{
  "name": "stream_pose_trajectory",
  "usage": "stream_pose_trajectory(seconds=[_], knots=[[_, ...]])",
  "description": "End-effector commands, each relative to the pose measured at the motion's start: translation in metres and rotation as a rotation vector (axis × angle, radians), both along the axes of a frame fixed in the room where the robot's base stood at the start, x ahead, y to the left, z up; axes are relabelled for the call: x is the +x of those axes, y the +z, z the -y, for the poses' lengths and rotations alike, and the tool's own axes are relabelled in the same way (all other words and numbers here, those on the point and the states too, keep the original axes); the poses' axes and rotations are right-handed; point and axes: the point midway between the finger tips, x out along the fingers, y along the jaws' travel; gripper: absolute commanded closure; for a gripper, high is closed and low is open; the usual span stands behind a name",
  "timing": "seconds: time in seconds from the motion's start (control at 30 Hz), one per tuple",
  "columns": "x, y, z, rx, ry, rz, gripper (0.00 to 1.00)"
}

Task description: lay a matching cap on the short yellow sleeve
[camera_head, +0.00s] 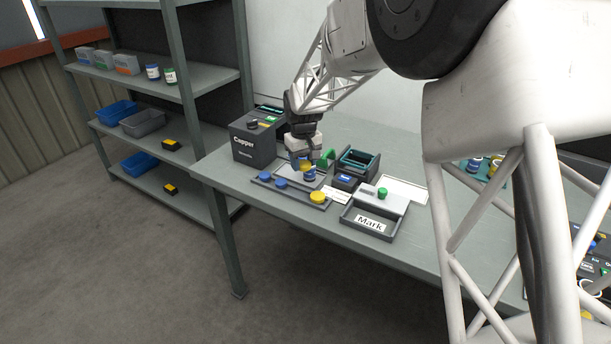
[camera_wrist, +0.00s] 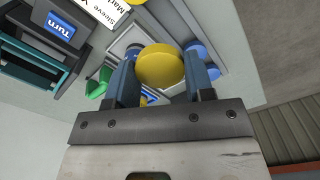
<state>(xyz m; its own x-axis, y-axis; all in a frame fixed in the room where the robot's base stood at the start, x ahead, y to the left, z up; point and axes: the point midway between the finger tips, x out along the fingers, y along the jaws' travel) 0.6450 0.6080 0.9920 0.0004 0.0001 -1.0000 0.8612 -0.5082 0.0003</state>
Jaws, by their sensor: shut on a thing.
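My gripper (camera_head: 304,160) is shut on a yellow cap (camera_wrist: 160,66), a round disc held between both fingers. The cap also shows in the head view (camera_head: 305,165), just above a small blue and pale part (camera_head: 309,175) on a light plate. Whether the two touch, I cannot tell. A second yellow cap (camera_head: 318,197) lies at the right end of a dark cap strip. Two blue caps (camera_head: 265,176) (camera_head: 281,183) lie on the same strip. I cannot clearly make out a short yellow sleeve; the gripper and held cap cover part of that area.
A green part (camera_head: 327,157) and a dark, teal-edged bin (camera_head: 358,161) are close on the right. The Mark tray (camera_head: 368,222), with a green knob (camera_head: 382,192) behind it, sits nearer the table's front edge.

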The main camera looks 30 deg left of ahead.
Motion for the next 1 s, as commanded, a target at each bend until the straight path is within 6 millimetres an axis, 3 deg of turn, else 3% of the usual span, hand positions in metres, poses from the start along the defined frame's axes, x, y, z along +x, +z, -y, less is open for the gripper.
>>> stream_pose_trajectory(seconds=[1.0], knots=[[0.135, 0.032, -0.091, 0.0, 0.0, 0.0, 0.74]])
